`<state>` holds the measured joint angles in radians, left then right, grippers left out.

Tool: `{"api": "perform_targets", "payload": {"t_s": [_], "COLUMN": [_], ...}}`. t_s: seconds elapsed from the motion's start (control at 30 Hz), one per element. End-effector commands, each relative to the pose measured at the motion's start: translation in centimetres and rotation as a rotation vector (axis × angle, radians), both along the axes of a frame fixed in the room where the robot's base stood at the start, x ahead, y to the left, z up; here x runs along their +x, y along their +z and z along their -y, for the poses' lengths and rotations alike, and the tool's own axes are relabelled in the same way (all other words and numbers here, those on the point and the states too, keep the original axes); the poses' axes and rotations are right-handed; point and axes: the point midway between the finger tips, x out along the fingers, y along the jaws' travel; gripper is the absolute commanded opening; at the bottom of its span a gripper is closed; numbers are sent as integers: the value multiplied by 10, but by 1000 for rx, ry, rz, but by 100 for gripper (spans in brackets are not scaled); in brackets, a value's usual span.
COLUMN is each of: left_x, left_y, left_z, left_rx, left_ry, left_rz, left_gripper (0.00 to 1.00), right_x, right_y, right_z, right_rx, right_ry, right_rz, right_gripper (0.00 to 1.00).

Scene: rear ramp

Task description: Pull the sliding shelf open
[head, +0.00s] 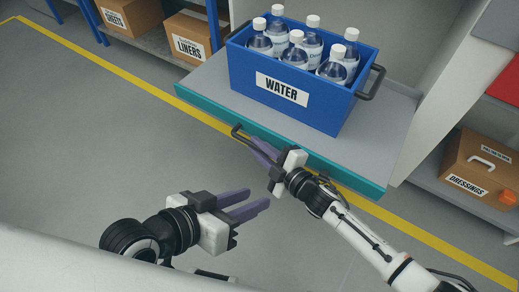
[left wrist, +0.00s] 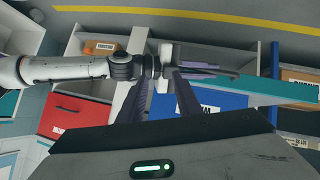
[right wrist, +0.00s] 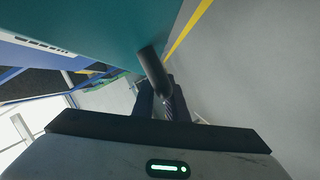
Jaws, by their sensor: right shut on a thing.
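The sliding shelf (head: 205,85) is a grey deck with a teal front edge (head: 350,182), standing out from the unit over the floor. A dark bar handle (head: 237,132) is on its front. My right gripper (head: 260,148) is shut on the handle; the right wrist view shows the dark bar (right wrist: 154,72) running between its fingers. My left gripper (head: 258,199) is open and empty, low and in front of the shelf, apart from it. The teal edge also shows in the left wrist view (left wrist: 275,89).
A blue WATER crate (head: 310,106) with several bottles stands on the shelf. Boxes marked SHEETS (head: 128,12) and LINERS (head: 193,35) sit at upper left, a DRESSINGS box (head: 478,165) at right. A yellow line (head: 110,67) crosses the clear grey floor.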

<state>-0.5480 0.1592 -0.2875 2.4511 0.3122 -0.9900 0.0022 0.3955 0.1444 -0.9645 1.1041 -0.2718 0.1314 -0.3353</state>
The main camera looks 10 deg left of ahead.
Motion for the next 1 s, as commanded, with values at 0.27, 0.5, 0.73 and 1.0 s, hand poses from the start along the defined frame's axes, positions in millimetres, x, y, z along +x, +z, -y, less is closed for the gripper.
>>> {"api": "perform_targets", "payload": {"t_s": [0.27, 0.5, 0.73, 1.0], "left_x": [1, 0, 0, -3], "left_y": [0, -1, 1, -17], "left_z": [0, 0, -1, -13], "left_rx": [1, 2, 7, 98], "left_ry": [-1, -1, -1, 1], "left_rz": [0, -2, -4, -74], "left_gripper": [31, 31, 31, 31], "right_x": [1, 1, -2, -33], "right_y": [-1, -1, 2, 14], "right_z": [2, 1, 5, 40], "right_rx": [-4, -2, -1, -5], "right_ry": [-5, -3, -4, -3], "right_rz": [-2, -1, -2, -3], "right_gripper": [14, 31, 31, 31]}}
